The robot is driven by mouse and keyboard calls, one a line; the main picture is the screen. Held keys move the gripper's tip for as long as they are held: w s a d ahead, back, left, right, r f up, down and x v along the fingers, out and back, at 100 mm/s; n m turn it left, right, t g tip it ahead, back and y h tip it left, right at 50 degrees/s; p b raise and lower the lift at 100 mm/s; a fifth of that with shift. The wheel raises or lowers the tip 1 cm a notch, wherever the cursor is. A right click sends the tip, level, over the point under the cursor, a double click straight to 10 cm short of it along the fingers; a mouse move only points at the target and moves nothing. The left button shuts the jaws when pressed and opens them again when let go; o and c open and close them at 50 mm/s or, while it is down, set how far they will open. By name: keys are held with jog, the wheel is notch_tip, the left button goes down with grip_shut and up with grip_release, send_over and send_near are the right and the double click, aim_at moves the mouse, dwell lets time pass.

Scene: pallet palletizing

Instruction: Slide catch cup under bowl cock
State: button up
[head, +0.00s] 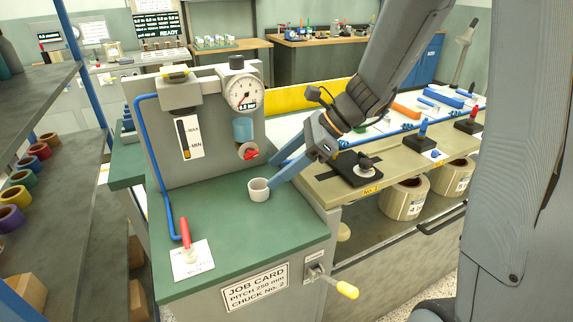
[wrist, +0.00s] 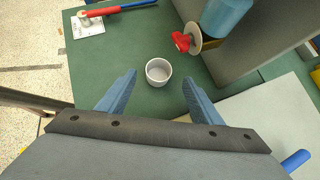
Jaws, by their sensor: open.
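The catch cup (head: 259,190) is a small white round cup standing upright on the green bench top. In the wrist view the cup (wrist: 158,72) is empty and lies ahead of my gripper (wrist: 158,84), between the lines of its two blue fingers. My gripper (head: 274,172) is open, with its fingers beside the cup at its right in the head view. The blue bowl (head: 243,130) hangs under the gauge, with the red bowl cock (head: 249,153) at its bottom. In the wrist view the red cock (wrist: 181,41) is ahead and right of the cup.
A pressure gauge (head: 244,92) sits above the bowl on a grey panel. A red-handled valve (head: 184,232) with a blue pipe stands at the front left of the green bench top (head: 225,235). A yellow-knobbed lever (head: 346,289) juts from the front.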

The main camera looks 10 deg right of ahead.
aim_at(260, 184)
jog(key=shift+x, duration=3.6)
jog(key=c, duration=1.2)
